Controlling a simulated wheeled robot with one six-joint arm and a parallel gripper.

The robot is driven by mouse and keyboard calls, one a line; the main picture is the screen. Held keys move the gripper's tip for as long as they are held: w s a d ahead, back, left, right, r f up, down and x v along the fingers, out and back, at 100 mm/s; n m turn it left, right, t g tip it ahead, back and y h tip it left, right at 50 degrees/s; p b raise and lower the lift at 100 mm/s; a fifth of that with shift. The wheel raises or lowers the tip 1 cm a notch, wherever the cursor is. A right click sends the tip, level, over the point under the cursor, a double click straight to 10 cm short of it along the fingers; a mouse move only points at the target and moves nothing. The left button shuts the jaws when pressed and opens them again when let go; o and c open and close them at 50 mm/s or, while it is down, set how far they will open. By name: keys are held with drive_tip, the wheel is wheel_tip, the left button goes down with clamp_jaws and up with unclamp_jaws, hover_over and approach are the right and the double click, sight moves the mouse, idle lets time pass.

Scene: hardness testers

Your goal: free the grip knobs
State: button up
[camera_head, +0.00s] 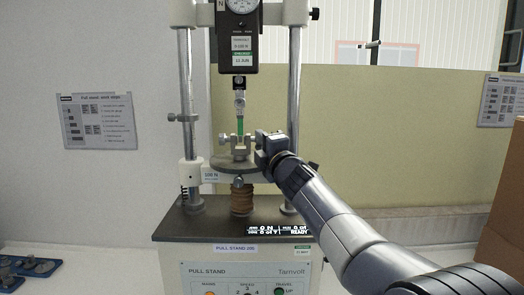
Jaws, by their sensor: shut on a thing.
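A pull stand (205,222) faces me with two steel columns and a force gauge (238,45) at its top. An upper grip (239,97) hangs under the gauge. A green strip (240,125) runs upright from it down to a lower grip (240,153) on the round plate. A small grip knob (223,139) sticks out at the left of the lower grip. My gripper (258,142) comes in from the right at the lower grip's right side. It is shut on what appears to be the right grip knob, which its jaws mostly hide.
A cardboard box (503,215) stands at the right edge. Blue trays with metal parts (35,267) lie at lower left. A side clamp (183,118) sits on the left column. The stand's front panel (250,278) has buttons.

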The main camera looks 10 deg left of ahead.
drive_tip(key=o, duration=1)
drive_tip(key=p, duration=0.4)
drive_tip(key=shift+r+g, duration=0.3)
drive_tip(key=g+p, duration=0.1)
drive_tip(key=p, duration=0.4)
drive_tip(key=m+h+p, duration=0.1)
drive_tip(key=p, duration=0.5)
drive_tip(key=shift+r+g+h, duration=0.3)
drive_tip(key=shift+g, duration=0.1)
